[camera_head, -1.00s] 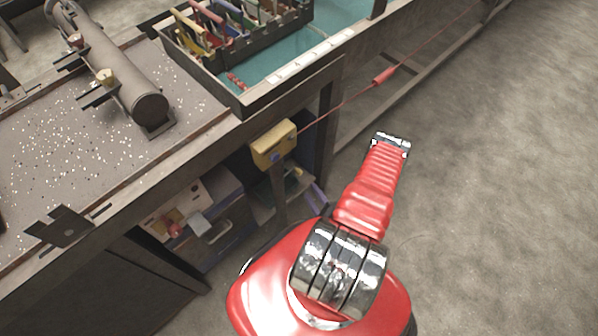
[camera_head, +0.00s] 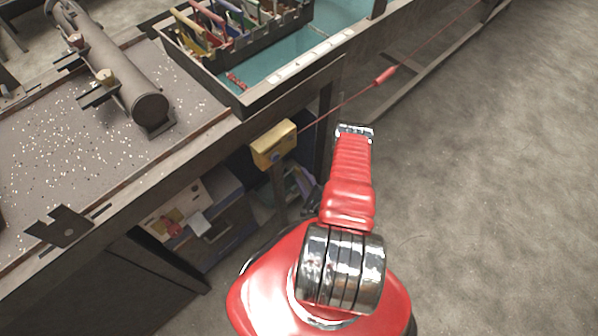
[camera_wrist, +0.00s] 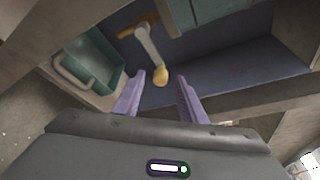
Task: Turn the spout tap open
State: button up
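My gripper (camera_wrist: 161,82) shows in the wrist view with its two purple fingers apart and nothing held. Between and just beyond the fingertips is a pale lever-like bar (camera_wrist: 150,48) with a rounded yellow end (camera_wrist: 161,76). Its upper end meets a brass-coloured piece (camera_wrist: 138,25). This looks like the spout tap, but I cannot be sure. I see no clear contact between fingers and bar. I cannot pick out the tap there.
A yellow box (camera_head: 274,145) hangs at the table's side, left of my arm, with a red cable handle (camera_head: 385,76) beyond. A grey tube (camera_head: 120,80) lies on the tabletop. In the wrist view a teal bin (camera_wrist: 88,55) stands left of the fingers. Floor on the right is clear.

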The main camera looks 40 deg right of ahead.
aim_at(300, 175)
jog(key=shift+x, duration=2.3)
jog(key=shift+c, duration=0.5)
grip_shut()
jog(key=shift+d, duration=0.1)
